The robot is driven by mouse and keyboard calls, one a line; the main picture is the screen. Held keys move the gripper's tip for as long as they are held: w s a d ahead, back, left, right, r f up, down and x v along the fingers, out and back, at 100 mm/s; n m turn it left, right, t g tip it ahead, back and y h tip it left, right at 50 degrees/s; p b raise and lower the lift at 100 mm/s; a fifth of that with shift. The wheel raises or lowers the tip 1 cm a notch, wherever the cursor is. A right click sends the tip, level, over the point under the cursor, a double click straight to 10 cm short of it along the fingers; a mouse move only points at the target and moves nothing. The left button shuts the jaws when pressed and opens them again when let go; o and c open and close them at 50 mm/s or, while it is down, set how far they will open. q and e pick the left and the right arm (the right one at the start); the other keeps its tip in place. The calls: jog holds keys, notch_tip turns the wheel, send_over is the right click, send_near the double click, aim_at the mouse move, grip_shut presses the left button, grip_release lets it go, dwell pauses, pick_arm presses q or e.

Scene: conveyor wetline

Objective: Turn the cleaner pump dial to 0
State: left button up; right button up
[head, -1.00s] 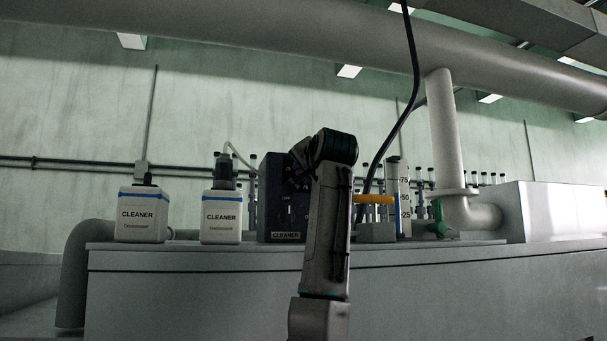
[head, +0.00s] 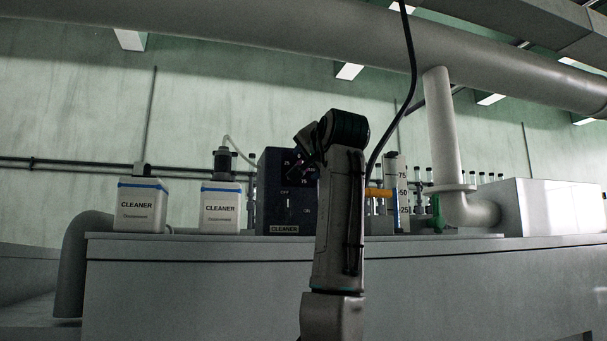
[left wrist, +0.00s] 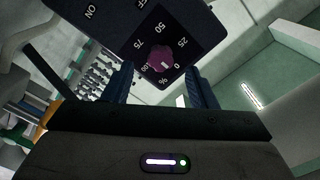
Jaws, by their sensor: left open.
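The cleaner pump is a dark box (head: 285,192) on the grey housing, with a CLEANER label at its foot. Its dial (left wrist: 159,59) is a purplish knob on a black scale plate marked 0, 25, 50, 75, 100 and %. A small pale mark shows on the knob's lower right, on the side of the 0; its exact reading is unclear. My left gripper (left wrist: 158,77) is open, its two blue-black fingers apart below the dial in the left wrist view, with the knob between and beyond the tips. In the head view my arm hides part of the pump's right side.
Two white CLEANER containers (head: 142,206) (head: 221,208) stand left of the pump. A graduated cylinder (head: 396,190) and a yellow-orange handle (head: 380,192) are to its right. A black cable (head: 411,70) hangs in front. A thick pipe (head: 443,130) comes down farther right.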

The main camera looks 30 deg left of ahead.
pick_arm(q)
jog(key=b+v, duration=0.1)
jog(key=v, duration=0.5)
jog(key=shift+b, duration=0.35)
pick_arm(e)
jog(key=shift+w+f, duration=0.25)
jog(key=shift+f, duration=0.95)
pick_arm(q)
jog(key=shift+d, duration=0.15)
pick_arm(e)
jog(key=shift+d, duration=0.2)
jog(key=shift+s+d, duration=0.1)
